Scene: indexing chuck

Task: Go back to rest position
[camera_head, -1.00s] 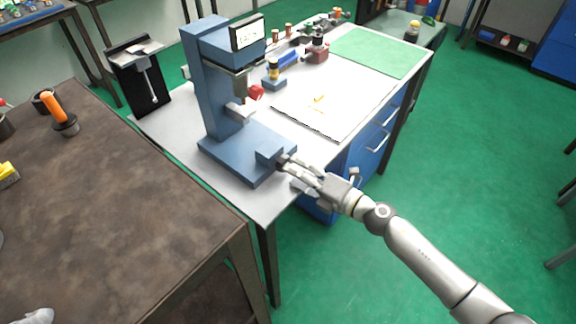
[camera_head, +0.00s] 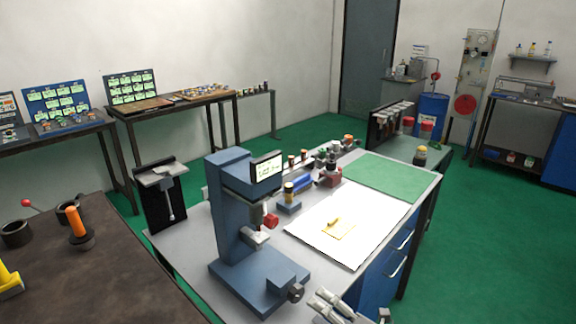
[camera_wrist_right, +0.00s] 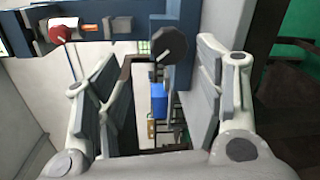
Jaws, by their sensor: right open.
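The blue bench machine (camera_head: 232,215), with a small screen (camera_head: 267,168) on its head, stands upright on the light workbench. A dark round knob (camera_head: 296,292) sticks out of the block on its base. My right gripper (camera_head: 324,302) is at the bottom edge of the head view, just right of the knob, its fingers apart and empty. In the right wrist view the open fingers (camera_wrist_right: 155,75) frame the same knob (camera_wrist_right: 170,44), which lies beyond them; I see no contact. My left gripper is not in view.
A brown table (camera_head: 90,285) with an orange-handled tool (camera_head: 76,224) is at the left. The workbench carries a white sheet (camera_head: 340,232) and a green mat (camera_head: 388,178). Blue drawers (camera_head: 385,265) are under it. Green floor is clear at the right.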

